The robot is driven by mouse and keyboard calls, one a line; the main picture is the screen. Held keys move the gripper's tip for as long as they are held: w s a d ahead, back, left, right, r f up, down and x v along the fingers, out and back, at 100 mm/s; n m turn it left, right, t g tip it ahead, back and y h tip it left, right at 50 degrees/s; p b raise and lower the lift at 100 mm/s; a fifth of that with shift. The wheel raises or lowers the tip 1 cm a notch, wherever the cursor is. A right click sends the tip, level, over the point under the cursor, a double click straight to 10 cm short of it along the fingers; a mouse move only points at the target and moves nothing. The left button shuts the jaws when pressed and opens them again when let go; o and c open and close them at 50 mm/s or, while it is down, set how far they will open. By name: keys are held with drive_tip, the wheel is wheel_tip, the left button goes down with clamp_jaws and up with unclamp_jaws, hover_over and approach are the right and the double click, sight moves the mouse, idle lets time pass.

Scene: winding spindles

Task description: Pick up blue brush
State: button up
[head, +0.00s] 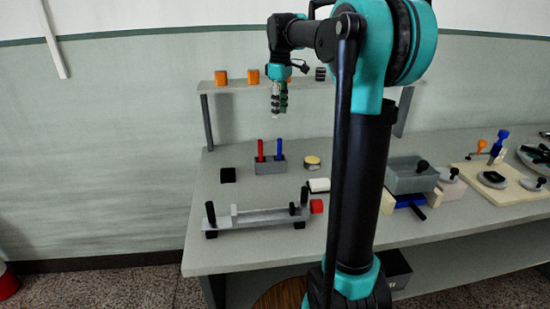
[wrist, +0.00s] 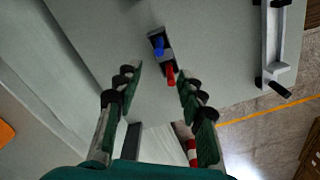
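The blue brush (head: 280,149) stands upright in a small grey holder (head: 270,167) on the bench, to the right of a red brush (head: 260,150). In the wrist view the blue brush (wrist: 158,46) shows beyond the red brush (wrist: 170,75), both seen from above in the dark holder (wrist: 166,56). Only their upper parts show; their lower ends are hidden in the holder. My gripper (head: 279,105) points down, well above the holder and apart from it. In the wrist view my gripper (wrist: 159,80) is open, with nothing between its fingers.
A shelf (head: 300,83) with orange blocks (head: 221,77) runs behind my gripper. A black block (head: 228,175) lies left of the holder, and a round tin (head: 312,162) is to its right. A grey spindle rail (head: 260,219) stands in front. Bare bench lies around the holder.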

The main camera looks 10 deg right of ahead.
sight(280, 146)
wheel_tip(280, 146, down, 15)
drive_tip(key=shift+r, duration=0.15)
idle(0.4)
clamp_jaws()
